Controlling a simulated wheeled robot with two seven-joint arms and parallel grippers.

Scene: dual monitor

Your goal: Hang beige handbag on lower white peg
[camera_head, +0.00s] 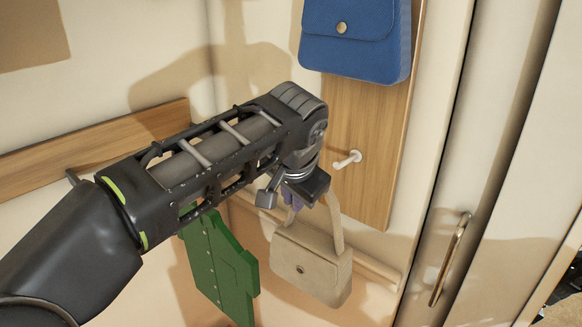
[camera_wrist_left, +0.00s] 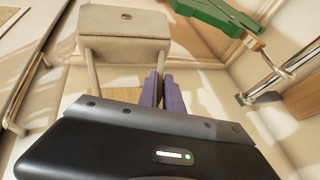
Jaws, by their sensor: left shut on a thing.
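The beige handbag (camera_head: 312,262) hangs below my left gripper (camera_head: 292,202), which is shut on its strap. In the left wrist view the bag (camera_wrist_left: 124,38) shows with its flap and button, and the purple fingers of my left gripper (camera_wrist_left: 162,90) are close together by the strap. The exact grip point is partly hidden. The lower white peg (camera_head: 348,159) sticks out bare from a wooden board (camera_head: 365,120), a little above and right of the gripper and apart from the strap. My right gripper is not in view.
A blue handbag (camera_head: 357,40) hangs higher on the same board. A green garment (camera_head: 220,265) hangs left of the beige bag; it also shows in the left wrist view (camera_wrist_left: 212,14). A wooden rail (camera_head: 95,150) runs along the left wall. A door handle (camera_head: 450,260) is at right.

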